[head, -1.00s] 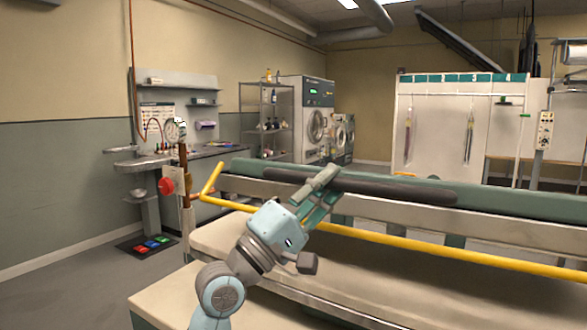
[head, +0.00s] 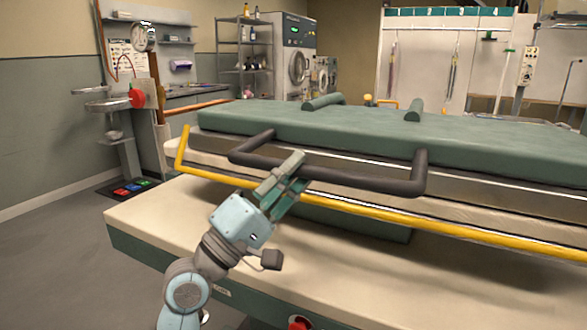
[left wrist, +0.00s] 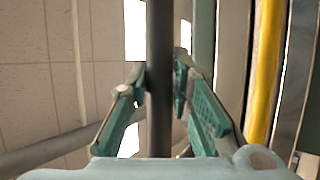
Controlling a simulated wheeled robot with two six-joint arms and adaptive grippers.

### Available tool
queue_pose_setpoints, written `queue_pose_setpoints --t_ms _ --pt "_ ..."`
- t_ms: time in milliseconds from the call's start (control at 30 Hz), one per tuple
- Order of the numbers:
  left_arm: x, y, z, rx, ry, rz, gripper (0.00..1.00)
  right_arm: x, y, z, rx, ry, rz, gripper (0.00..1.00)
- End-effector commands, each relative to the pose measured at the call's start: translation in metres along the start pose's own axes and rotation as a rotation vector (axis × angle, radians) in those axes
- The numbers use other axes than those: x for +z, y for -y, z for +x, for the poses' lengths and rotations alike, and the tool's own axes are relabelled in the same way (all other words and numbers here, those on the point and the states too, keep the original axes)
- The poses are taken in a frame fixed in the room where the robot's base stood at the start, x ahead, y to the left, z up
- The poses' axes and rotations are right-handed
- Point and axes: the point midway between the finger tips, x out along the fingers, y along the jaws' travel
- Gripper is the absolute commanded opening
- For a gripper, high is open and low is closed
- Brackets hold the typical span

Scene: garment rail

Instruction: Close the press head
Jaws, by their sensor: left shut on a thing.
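The press head (head: 400,134) is a long green slab with a metal edge. It sits low over the cream padded buck (head: 150,222); I cannot tell whether they touch. A dark bar handle (head: 350,183) runs along the front of the head. My left gripper (head: 287,182) is shut on this handle, left of its middle. In the left wrist view the handle (left wrist: 160,60) passes between the two fingers (left wrist: 160,85). A yellow rail (head: 400,219) runs below the handle along the press front. My right gripper is not in view.
A red knob (head: 137,98) on a post stands left of the press. A pedal mat (head: 128,187) lies on the floor there. A shelf rack (head: 245,60) and machines (head: 298,60) stand behind. The floor at the left front is clear.

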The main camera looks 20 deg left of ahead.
Motion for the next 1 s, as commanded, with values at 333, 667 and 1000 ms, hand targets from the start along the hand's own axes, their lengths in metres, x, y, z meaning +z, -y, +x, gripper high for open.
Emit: queue_pose_setpoints --t_ms 333,667,1000 --pt "0.002 0.011 -0.003 -0.027 0.006 -0.007 0.00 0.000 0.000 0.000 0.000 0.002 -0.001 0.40" --pt "0.001 0.008 -0.002 -0.019 0.004 -0.003 0.40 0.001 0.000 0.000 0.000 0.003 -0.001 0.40" --pt "0.001 0.008 -0.025 -0.023 0.005 0.002 0.40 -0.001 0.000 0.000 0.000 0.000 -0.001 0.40"
